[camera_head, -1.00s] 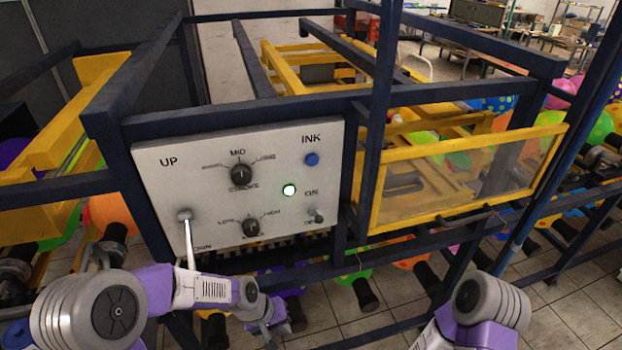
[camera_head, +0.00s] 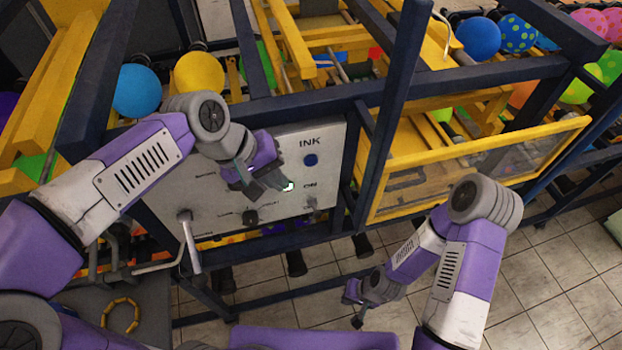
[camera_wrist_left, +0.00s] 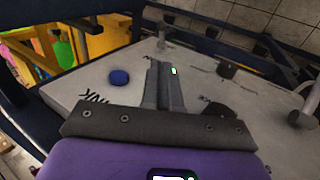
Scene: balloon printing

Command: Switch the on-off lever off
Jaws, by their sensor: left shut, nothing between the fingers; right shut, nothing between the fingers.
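The on-off lever (camera_head: 311,203) is a small grey toggle low on the right side of the white control panel (camera_head: 325,140), below the ON label. It also shows in the left wrist view (camera_wrist_left: 161,41) as a small post beyond my fingertips. Its exact tilt is too small to tell. The green light (camera_head: 288,187) beside it is lit. My left gripper (camera_head: 282,184) is shut and empty in front of the panel, its tips by the green light and apart from the lever. My right gripper (camera_head: 355,307) is shut and empty, low in front of the frame.
The blue INK button (camera_head: 310,160) is above the lever. A lower knob (camera_head: 250,217) and a long-handled lever (camera_head: 190,240) are to its left. Dark blue frame bars (camera_head: 400,80) and a yellow-framed clear guard (camera_head: 480,165) stand at the right. Balloons lie behind.

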